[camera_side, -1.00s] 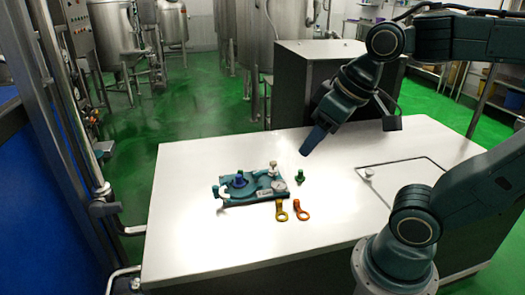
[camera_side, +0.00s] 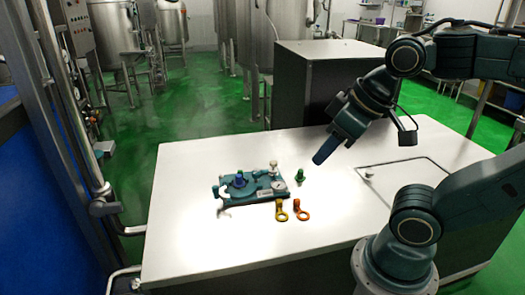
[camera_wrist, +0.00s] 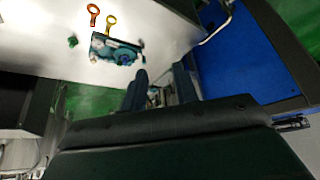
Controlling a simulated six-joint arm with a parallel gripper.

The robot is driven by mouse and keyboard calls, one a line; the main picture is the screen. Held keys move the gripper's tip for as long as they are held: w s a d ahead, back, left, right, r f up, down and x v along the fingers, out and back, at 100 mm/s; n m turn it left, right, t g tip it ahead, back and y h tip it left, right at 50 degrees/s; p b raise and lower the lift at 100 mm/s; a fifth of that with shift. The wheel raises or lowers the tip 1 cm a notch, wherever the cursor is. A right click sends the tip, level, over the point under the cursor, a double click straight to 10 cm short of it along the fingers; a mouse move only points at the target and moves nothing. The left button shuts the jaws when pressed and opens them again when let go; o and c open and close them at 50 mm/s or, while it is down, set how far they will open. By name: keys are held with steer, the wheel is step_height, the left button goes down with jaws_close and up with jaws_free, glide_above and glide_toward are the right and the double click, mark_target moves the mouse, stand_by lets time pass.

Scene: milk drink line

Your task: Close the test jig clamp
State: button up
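The teal test jig (camera_side: 262,194) lies flat on the white table, with a blue piece (camera_side: 239,178) on its left part. The jig also shows in the wrist view (camera_wrist: 102,50), at upper left. My gripper (camera_side: 319,159) is above the table, right of the jig and touching nothing. In the wrist view its two fingers (camera_wrist: 160,70) are apart with nothing between them.
A green piece (camera_side: 300,176) stands right of the jig. A yellow ring-ended piece (camera_side: 281,215) and an orange one (camera_side: 302,214) lie in front. A small knob (camera_side: 369,173) sits on an outlined panel at right. The table's left and front are clear.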

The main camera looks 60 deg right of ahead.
steer(key=shift+w+r, duration=0.2)
steer(key=shift+w, duration=0.2)
jaws_close()
steer(key=w+d+f+m+g, duration=0.1)
steer(key=w+d, duration=0.2)
steer(key=w, duration=1)
steer(key=w+d+f+m, duration=0.1)
steer(key=w+d, duration=0.2)
steer(key=w, duration=1)
steer(key=w+d+f+m, duration=0.1)
steer(key=w+d+f, duration=0.3)
steer(key=w+f, duration=0.5)
steer(key=w+d+f+m+g+h, duration=0.1)
steer(key=w+d+f, duration=0.3)
steer(key=w+f, duration=0.4)
steer(key=s+x, duration=0.1)
steer(key=x, duration=0.5)
steer(key=shift+f, duration=0.45)
